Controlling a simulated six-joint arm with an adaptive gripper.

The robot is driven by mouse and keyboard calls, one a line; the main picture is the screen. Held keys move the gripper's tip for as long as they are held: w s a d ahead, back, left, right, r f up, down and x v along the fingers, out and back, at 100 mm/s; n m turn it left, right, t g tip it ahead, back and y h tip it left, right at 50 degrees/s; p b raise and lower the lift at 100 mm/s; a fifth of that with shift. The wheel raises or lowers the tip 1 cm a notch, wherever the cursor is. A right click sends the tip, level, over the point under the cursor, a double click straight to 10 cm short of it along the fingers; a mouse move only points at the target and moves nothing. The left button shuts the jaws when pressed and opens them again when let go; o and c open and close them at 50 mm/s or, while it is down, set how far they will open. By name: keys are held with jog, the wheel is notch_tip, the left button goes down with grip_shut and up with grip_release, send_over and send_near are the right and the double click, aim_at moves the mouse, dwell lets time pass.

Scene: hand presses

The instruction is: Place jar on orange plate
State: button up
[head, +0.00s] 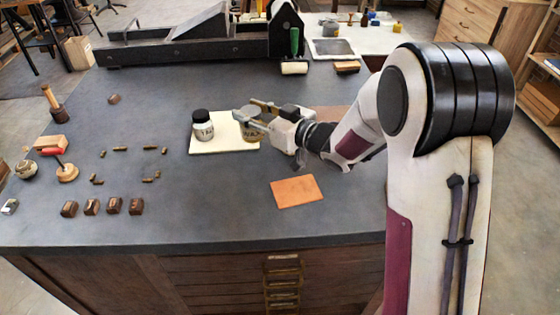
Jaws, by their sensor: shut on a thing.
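A jar with a pale label (250,134) stands on or just above the right part of a cream plate (212,147). My gripper (251,115) reaches in from the right and is shut on this jar, its fingers at the upper part. The fingers hide some of the jar, and I cannot tell whether its base touches the plate. A second jar with a black lid (203,127) stands upright on the left part of the cream plate. The orange plate (297,191) lies flat and empty on the dark table, nearer the front and right of the held jar.
Small brown blocks (91,207) and several brass pieces (121,149) lie at the left. A hand press (190,45) and a white roller (294,68) are at the back. The table around the orange plate is clear.

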jog(key=s+d+r+m+t+h, duration=0.1)
jog(key=s+d+h, duration=0.1)
jog(key=d, duration=0.9)
jog(key=s+n+g+y, duration=0.1)
jog(key=s+y, duration=0.1)
jog(key=s, duration=0.6)
jog(key=shift+s+f, duration=0.2)
jog(key=shift+f, duration=0.1)
jog(key=shift+a+f, duration=0.1)
jog(key=shift+f, duration=2.85)
jog(key=shift+f, duration=2.05)
